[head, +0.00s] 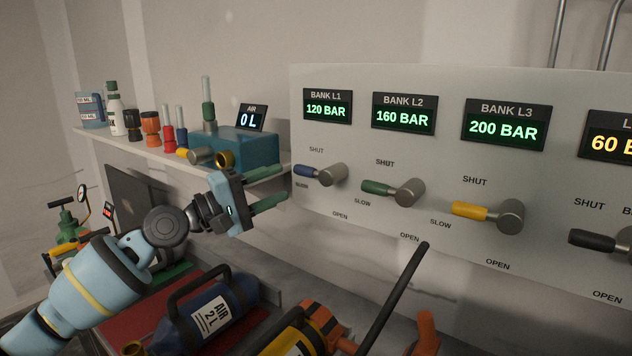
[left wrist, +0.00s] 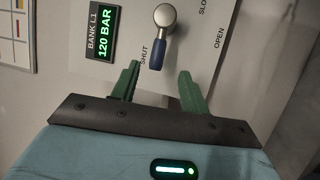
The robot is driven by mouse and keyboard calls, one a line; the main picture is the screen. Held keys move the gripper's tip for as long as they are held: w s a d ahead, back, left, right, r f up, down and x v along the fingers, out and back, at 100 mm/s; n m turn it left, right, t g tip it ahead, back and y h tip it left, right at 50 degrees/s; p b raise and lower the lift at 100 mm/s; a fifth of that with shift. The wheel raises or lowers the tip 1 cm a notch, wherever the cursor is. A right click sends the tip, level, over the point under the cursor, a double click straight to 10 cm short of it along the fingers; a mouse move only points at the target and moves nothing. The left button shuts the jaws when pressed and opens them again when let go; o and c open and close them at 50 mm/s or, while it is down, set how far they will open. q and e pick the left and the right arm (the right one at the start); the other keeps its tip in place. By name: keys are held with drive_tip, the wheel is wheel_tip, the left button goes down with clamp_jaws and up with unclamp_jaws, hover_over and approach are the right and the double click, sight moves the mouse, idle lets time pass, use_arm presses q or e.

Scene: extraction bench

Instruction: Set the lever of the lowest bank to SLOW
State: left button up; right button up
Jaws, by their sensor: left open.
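The panel (head: 400,85) shows BANK L1 at 120 BAR, BANK L2 at 160 BAR and BANK L3 at 200 BAR. A fourth display (head: 612,140), cut off at the right edge, reads 60 in yellow. The L1 lever's blue handle (head: 308,171) points left from its grey hub, between the SHUT and SLOW labels; it also shows in the left wrist view (left wrist: 156,54). My left gripper (head: 286,181) is open just left of the handle. In the left wrist view its green fingertips (left wrist: 160,72) lie either side of the handle's end. My right gripper is out of view.
Green (head: 378,187), yellow (head: 470,211) and black (head: 590,239) lever handles also point left. A shelf (head: 190,165) of bottles and fittings is behind my left arm. Below are a blue AIR cylinder (head: 190,325) and a slanted black bar (head: 400,290).

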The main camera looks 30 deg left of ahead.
sight(299, 172)
use_arm(q)
drive_tip(key=x, duration=0.2)
drive_tip(key=p+x, duration=0.1)
drive_tip(key=x, duration=0.1)
drive_tip(key=p+x, duration=0.1)
drive_tip(key=x, duration=0.2)
drive_tip(key=shift+s+r, duration=0.15)
drive_tip(key=shift+r, duration=0.1)
drive_tip(key=shift+w+d, duration=0.2)
drive_tip(key=shift+w, duration=0.15)
clamp_jaws()
